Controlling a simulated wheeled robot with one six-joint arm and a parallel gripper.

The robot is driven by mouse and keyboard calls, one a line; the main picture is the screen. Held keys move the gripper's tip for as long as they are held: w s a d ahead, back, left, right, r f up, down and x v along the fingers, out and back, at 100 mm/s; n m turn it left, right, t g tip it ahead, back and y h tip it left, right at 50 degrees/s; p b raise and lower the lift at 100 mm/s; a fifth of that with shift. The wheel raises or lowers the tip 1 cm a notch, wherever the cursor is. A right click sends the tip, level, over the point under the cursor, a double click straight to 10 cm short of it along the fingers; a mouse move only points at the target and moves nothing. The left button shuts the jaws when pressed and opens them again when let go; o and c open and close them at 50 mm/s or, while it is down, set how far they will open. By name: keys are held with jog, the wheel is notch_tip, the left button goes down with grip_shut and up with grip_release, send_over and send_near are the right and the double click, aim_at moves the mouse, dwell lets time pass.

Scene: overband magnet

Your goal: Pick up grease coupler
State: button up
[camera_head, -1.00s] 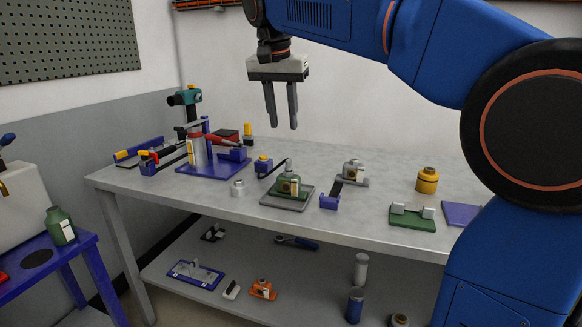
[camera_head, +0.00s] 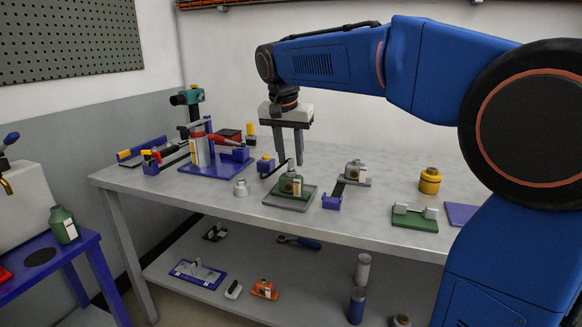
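My gripper (camera_head: 290,160) points down over the grey workbench (camera_head: 385,193), with its two fingers apart and nothing seen between them. A thin dark lever beside the block is partly overlapped by the fingers. I cannot tell for sure which part is the grease coupler. A small pale metal cylinder (camera_head: 241,188) stands left of the tray, and a grey part with a round brown face (camera_head: 355,171) is on a bracket to the right.
A purple stand with a red-and-white cylinder (camera_head: 200,150) rises left of my gripper. A yellow canister (camera_head: 429,181) and a green fixture (camera_head: 415,218) are at right. The bench between bracket and canister is clear. A lower shelf (camera_head: 215,297) holds several tools.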

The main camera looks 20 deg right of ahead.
jog(key=shift+f, duration=0.15)
grip_shut()
